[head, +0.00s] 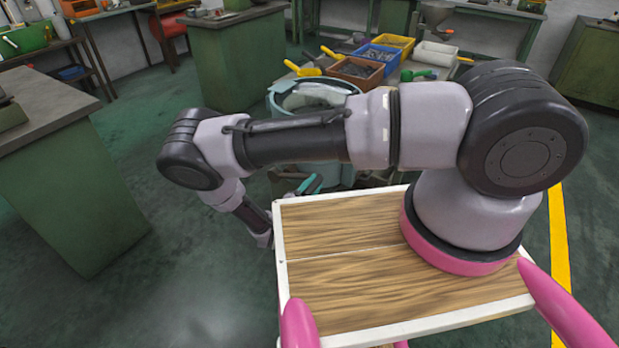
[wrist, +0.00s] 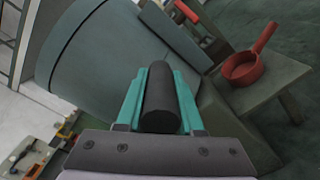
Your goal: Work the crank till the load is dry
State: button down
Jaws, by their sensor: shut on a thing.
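The crank's dark cylindrical grip (wrist: 160,97) lies between the two teal fingers of my gripper (wrist: 160,88) in the wrist view. The gripper is shut on it. A blue-grey drum (wrist: 105,45) fills the upper left of that view, close beside the fingers. In the head view the drum (head: 345,178) stands behind my arm, and its open top shows something pale inside. My gripper (head: 308,185) shows there as a bit of teal low in front of the drum. The load's wetness cannot be told.
A red ladle-like pan (wrist: 242,68) lies on a grey bench at the wrist view's right. Behind the drum, a table holds a brown bin (head: 356,72), a blue bin (head: 377,54) and a yellow bin (head: 390,42). A green cabinet (head: 70,205) stands left; open floor lies beside it.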

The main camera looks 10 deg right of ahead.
jog(key=shift+s+d+f, duration=0.2)
jog(key=shift+f, duration=0.6)
jog(key=c, duration=0.5)
grip_release()
jog(key=v, duration=1)
jog(key=shift+s+a, duration=0.25)
